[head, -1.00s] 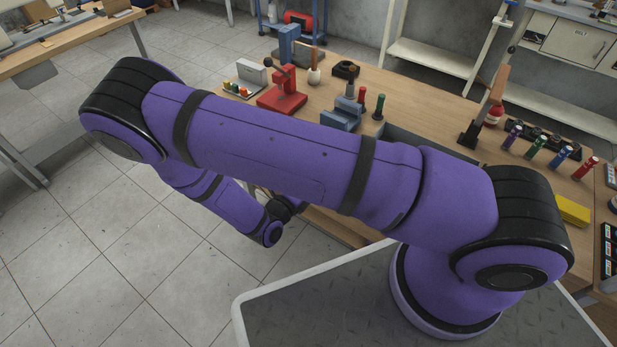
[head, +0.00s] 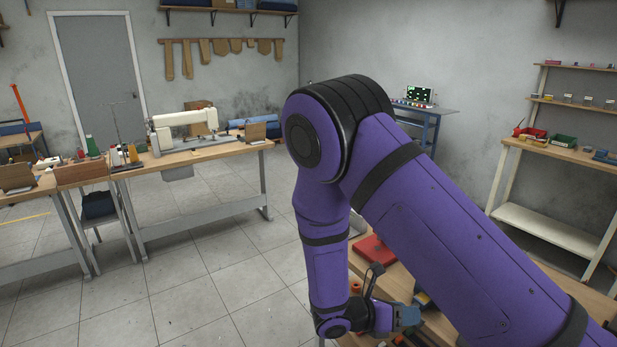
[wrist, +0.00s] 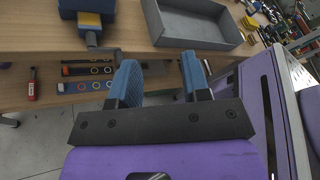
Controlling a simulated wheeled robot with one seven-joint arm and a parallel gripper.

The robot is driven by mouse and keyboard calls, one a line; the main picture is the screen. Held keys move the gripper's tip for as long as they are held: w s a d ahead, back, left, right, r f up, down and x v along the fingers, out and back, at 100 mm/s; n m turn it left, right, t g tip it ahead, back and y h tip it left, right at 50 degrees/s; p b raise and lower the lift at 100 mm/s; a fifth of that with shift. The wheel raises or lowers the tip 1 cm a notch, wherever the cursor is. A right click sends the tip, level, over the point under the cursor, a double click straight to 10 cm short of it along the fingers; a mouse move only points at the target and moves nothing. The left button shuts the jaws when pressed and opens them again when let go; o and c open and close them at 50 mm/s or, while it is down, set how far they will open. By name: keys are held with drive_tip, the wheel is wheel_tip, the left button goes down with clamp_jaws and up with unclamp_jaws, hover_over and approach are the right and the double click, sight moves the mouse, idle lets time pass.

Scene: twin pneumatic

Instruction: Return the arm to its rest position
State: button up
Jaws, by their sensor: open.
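My purple arm crosses the right half of the head view and bends down at a black elbow. My gripper (head: 408,316) hangs low at the end of the arm, over or beside the wooden workbench, partly cut off from sight by the upper arm. In the wrist view my gripper (wrist: 160,82) shows two blue fingers standing apart with nothing between them. The fingers point toward the front edge of the workbench (wrist: 122,38).
A grey tray (wrist: 195,22) and a blue device (wrist: 88,12) sit on the workbench. A red handled tool (wrist: 32,86) shows at left. A sewing machine (head: 183,128) stands on a table at the back left. The tiled floor (head: 190,290) at left is clear.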

drive_tip(key=s+d+r+m+g+y, duration=0.1)
drive_tip(key=s+d+r+m+y, duration=0.15)
drive_tip(key=r+m, duration=0.35)
drive_tip(key=s+d+r+m+g+y, duration=0.1)
drive_tip(key=d+r+m+g+y, duration=0.2)
drive_tip(key=r, duration=0.5)
drive_tip(key=s+d+r+m+y, duration=0.1)
drive_tip(key=s+r+m+y, duration=0.15)
drive_tip(key=r+m, duration=0.5)
drive_tip(key=s+d+r+m+t+y, duration=0.2)
drive_tip(key=s+r+m+t+y, duration=0.4)
drive_tip(key=s+r+m, duration=0.5)
drive_tip(key=shift+s+d+r+y, duration=0.15)
drive_tip(key=shift+s+r+y, duration=0.35)
drive_tip(key=shift+s+r, duration=1.15)
drive_tip(key=shift+w+r, duration=0.3)
drive_tip(key=shift+w, duration=0.05)
